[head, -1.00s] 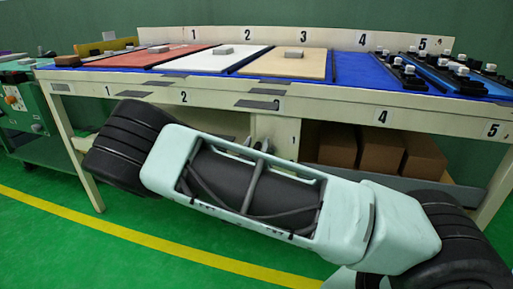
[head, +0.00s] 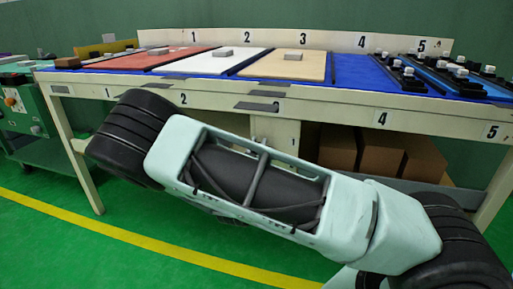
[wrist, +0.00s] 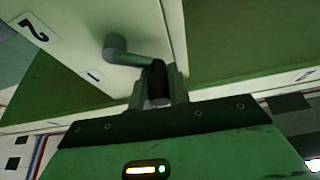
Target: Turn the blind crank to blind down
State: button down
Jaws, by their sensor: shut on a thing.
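The crank (wrist: 132,56) is a grey bent handle with a rounded elbow, in front of a pale panel (wrist: 82,38) marked 1 and 2 in the wrist view. My gripper (wrist: 158,85) is shut on the crank at its near end, with a dark grip part between the fingers. In the head view my pale arm covers the gripper and most of the crank. I cannot make out the blind in either view.
The workbench (head: 330,107) carries coloured boards and small blocks on top. Several brown boxes (head: 338,148) sit on a shelf below at the right. A green machine (head: 22,110) stands at the left. Green floor with a yellow line is open in front.

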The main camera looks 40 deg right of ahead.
jog(key=m+g, duration=0.1)
jog(key=m, duration=0.1)
jog(key=s+m+g+h, duration=0.1)
jog(key=m, duration=0.2)
jog(key=d+r+m+g, duration=0.1)
jog(key=m, duration=0.2)
jog(key=shift+s+d+r+g+h, duration=0.1)
jog(key=shift+s+g+h, duration=0.2)
jog(key=shift+g+h, duration=0.1)
jog(key=m+g, duration=0.1)
jog(key=m, duration=0.1)
jog(key=s+m+g, duration=0.1)
jog(key=m, duration=0.1)
jog(key=d+m+g+b, duration=0.1)
jog(key=m, duration=0.1)
jog(key=shift+s+d+m, duration=0.1)
jog(key=shift+s+m, duration=0.2)
jog(key=shift+s, duration=0.05)
jog(key=c, duration=1.3)
grip_release()
jog(key=shift+r, duration=0.1)
jog(key=p+v, duration=0.3)
jog(key=v, duration=1.4)
jog(key=shift+s+r+p, duration=0.15)
jog(key=shift+p, duration=0.2)
